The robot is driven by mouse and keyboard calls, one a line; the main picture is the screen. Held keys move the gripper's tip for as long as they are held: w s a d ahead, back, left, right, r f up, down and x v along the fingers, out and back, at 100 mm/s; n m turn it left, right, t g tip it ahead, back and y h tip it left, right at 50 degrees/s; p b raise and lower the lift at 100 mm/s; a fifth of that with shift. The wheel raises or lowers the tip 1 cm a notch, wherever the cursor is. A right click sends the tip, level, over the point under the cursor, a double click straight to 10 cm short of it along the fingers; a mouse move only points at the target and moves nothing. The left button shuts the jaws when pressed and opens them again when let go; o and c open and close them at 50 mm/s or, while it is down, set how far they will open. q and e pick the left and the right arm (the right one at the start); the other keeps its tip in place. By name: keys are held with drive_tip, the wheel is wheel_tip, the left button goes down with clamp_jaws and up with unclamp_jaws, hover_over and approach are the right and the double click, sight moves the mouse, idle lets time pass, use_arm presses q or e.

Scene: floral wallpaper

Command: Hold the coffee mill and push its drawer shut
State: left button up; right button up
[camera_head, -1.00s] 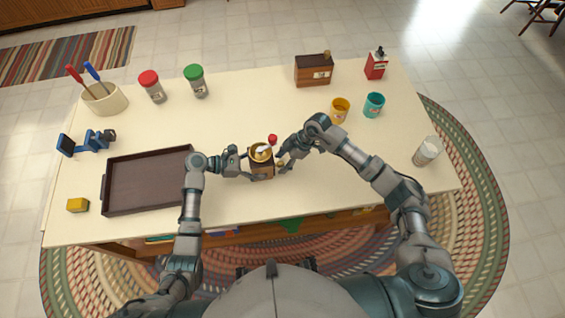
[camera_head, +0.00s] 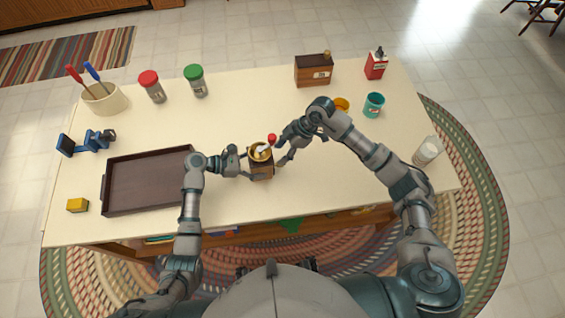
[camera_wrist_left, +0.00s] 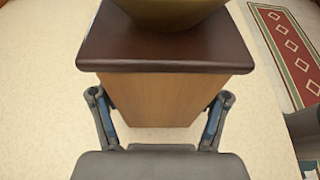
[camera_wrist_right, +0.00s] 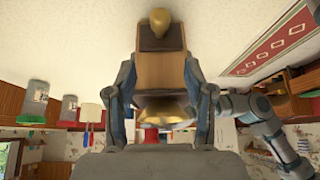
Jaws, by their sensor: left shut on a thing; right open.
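The coffee mill (camera_head: 262,171) stands upright near the table's front middle, a wooden box with a dark top, brass bowl and red-knobbed crank (camera_head: 271,138). My left gripper (camera_head: 247,165) is shut on it from the left. In the left wrist view its fingers flank the mill's wooden body (camera_wrist_left: 170,98). My right gripper (camera_head: 282,155) is open at the mill's right side. In the right wrist view, which is upside down, the mill (camera_wrist_right: 160,70) lies between and beyond its fingers. The drawer's round knob (camera_wrist_right: 159,20) shows there; I cannot tell how far out the drawer is.
A dark tray (camera_head: 104,192) lies left of the mill, with a yellow block (camera_head: 77,205) nearby. Jars, a wooden box (camera_head: 314,71) and a teal cup (camera_head: 374,105) stand farther back.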

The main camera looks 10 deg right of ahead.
use_arm(q)
drive_tip(key=o, duration=1.1)
drive_tip(key=shift+o, duration=0.2)
drive_tip(key=shift+a, duration=0.1)
drive_tip(key=v, duration=1.2)
drive_tip(key=shift+w+f, duration=0.1)
